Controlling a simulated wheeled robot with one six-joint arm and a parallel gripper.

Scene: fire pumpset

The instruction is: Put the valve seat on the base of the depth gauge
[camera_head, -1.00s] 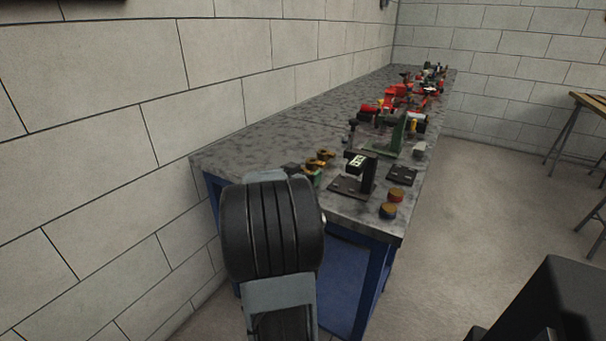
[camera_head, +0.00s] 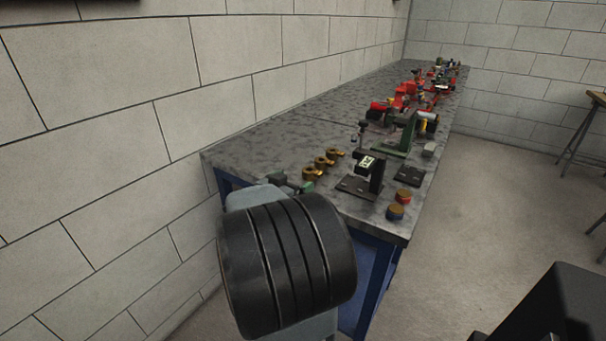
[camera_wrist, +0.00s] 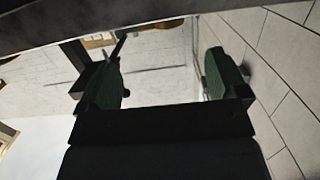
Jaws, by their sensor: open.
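Several small brass ring-like parts (camera_head: 321,162) stand in a row near the left part of the bench's near end; they look like the valve seats. The depth gauge (camera_head: 369,167) is a black stand with a lit display, to their right. Its flat dark base (camera_head: 355,188) lies on the bench, and its bare front part shows. My gripper (camera_head: 292,182) is partly hidden behind my arm, at the near edge of the bench, just nearer than the brass parts. In the wrist view my gripper (camera_wrist: 165,82) has two green fingers spread wide with nothing between them.
More red parts fill the far bench. The bench's left side is clear.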

